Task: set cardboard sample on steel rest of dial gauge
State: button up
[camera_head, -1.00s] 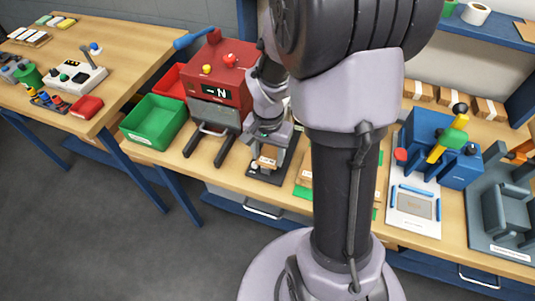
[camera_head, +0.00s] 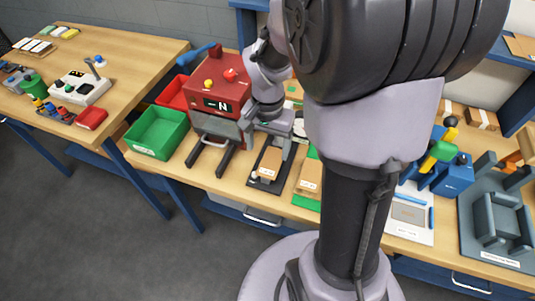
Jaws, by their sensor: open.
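A tan cardboard sample (camera_head: 269,163) lies flat over the dark base of the dial gauge (camera_head: 265,186). The steel rest under it is covered, so I cannot tell how exactly the sample sits on it. A round pale part (camera_head: 299,128), perhaps the dial, shows just right of my gripper. My gripper (camera_head: 272,128) is above and behind the sample and looks apart from it. It is open and holds nothing that I can see. Its fingertips are small and partly hidden against the gauge.
A red machine (camera_head: 217,98) marked N stands left of the gauge, with a green bin (camera_head: 158,134) beyond. More cardboard (camera_head: 310,175) lies on a green pad to the right. Further right is a blue machine (camera_head: 455,178). My arm hides the bench middle.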

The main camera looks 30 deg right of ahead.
jog(key=s+a+r+n+t+y, duration=0.1)
jog(key=s+a+r+n+t, duration=0.2)
jog(key=s+a+r, duration=0.2)
jog(key=s+a+r+n+t+y, duration=0.1)
jog(key=s+a+r+n+t, duration=0.1)
jog(key=s+a+r, duration=0.4)
jog(key=a+r+n, duration=0.1)
jog(key=a+r, duration=0.2)
jog(key=r, duration=0.1)
jog(key=shift+a+r+t, duration=0.3)
jog(key=shift+r+t, duration=0.05)
jog(key=shift+t, duration=0.05)
